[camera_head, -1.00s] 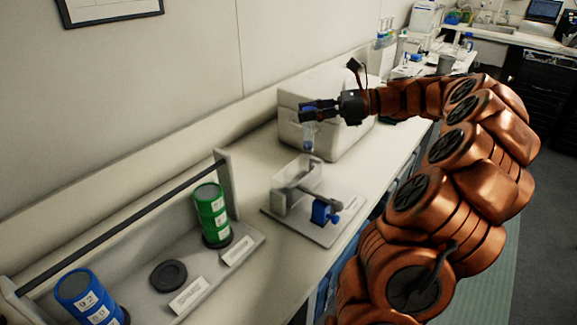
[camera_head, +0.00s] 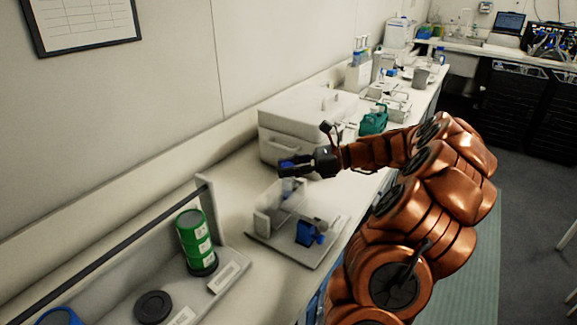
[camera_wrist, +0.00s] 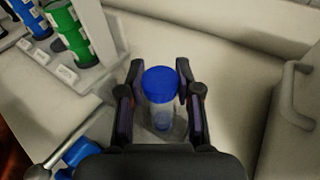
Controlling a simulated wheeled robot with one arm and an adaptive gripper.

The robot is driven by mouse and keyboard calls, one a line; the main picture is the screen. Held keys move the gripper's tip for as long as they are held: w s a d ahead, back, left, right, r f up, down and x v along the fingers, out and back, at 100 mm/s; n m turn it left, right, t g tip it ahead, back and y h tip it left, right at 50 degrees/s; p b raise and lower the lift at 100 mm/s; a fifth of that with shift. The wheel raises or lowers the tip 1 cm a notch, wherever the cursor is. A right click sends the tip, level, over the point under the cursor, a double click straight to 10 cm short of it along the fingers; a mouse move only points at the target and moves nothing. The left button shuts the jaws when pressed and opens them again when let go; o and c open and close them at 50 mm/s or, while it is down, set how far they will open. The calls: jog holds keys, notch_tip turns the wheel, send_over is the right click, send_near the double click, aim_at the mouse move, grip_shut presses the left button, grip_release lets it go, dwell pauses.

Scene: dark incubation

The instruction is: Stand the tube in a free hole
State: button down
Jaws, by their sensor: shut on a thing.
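My gripper (camera_head: 287,169) is shut on a clear tube with a blue cap, and the blue-capped tube (camera_wrist: 160,88) shows upright between the two fingers in the wrist view. In the head view the tube's blue cap (camera_head: 286,163) shows at the fingertips; the lower part of the tube is hard to make out. The gripper is above the bench, in front of the white box and over the back of a small stand with a clear panel. No free hole can be made out in either view.
The stand (camera_head: 300,250) with a blue clamp (camera_head: 309,232) is below the gripper. A white box (camera_head: 290,120) stands behind. A rack with a dark rail (camera_head: 120,245) holds a green canister (camera_head: 195,240) at left. A teal container (camera_head: 374,120) is farther back.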

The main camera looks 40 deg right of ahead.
jog(key=c, duration=0.8)
grip_release()
jog(key=shift+f, duration=0.1)
